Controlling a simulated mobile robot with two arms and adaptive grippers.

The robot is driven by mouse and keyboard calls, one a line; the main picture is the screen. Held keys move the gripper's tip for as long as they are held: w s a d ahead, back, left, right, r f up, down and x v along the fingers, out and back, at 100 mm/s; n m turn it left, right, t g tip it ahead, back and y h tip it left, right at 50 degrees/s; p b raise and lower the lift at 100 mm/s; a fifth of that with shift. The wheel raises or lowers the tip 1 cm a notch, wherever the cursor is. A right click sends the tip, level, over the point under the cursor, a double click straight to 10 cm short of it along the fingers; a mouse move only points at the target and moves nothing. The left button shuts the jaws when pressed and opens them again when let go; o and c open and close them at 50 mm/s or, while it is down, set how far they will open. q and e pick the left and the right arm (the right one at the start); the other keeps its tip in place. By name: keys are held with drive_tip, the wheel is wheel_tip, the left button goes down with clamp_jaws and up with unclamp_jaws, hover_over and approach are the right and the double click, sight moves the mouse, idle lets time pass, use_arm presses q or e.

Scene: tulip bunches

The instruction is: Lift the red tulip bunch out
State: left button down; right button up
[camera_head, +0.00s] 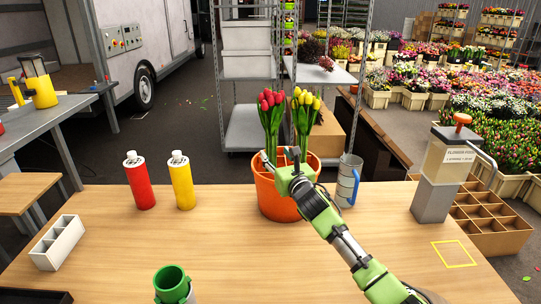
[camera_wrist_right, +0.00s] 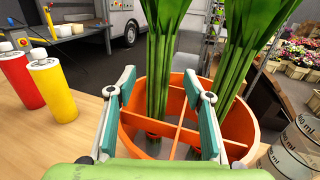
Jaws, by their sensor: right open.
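The red tulip bunch (camera_head: 271,122) stands upright in an orange bucket (camera_head: 277,198), left of the yellow tulip bunch (camera_head: 304,120). My right gripper (camera_head: 277,160) is at the bucket's rim, in front of the red bunch. In the right wrist view my right gripper (camera_wrist_right: 160,76) is open, its fingers either side of the left bunch's stems (camera_wrist_right: 158,95) as seen from here. I cannot tell how deep the stems sit between the fingers. The blooms are out of that view. A cross divider (camera_wrist_right: 178,128) parts the bucket. My left gripper is not in view.
A red bottle (camera_head: 139,182) and a yellow bottle (camera_head: 182,182) stand left of the bucket. A grey jug (camera_head: 347,182) stands close on its right. A flower food dispenser (camera_head: 441,170) is further right. A green cup (camera_head: 172,285) and white tray (camera_head: 58,243) are nearer. The table's middle front is mostly clear.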

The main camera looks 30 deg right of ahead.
sight(273, 149)
drive_tip(key=shift+w, duration=0.2)
drive_tip(key=shift+w+b, duration=0.3)
drive_tip(key=shift+b, duration=0.1)
drive_tip(key=w+b, duration=0.2)
drive_tip(key=w, duration=0.1)
drive_tip(key=shift+w+d, duration=0.2)
drive_tip(key=shift+w, duration=0.05)
drive_tip(key=shift+w+r+b, duration=0.2)
drive_tip(key=shift+w+b, duration=0.1)
drive_tip(key=shift+w, duration=0.1)
drive_tip(key=shift+r, duration=0.1)
drive_tip(key=shift+d, duration=0.1)
clamp_jaws()
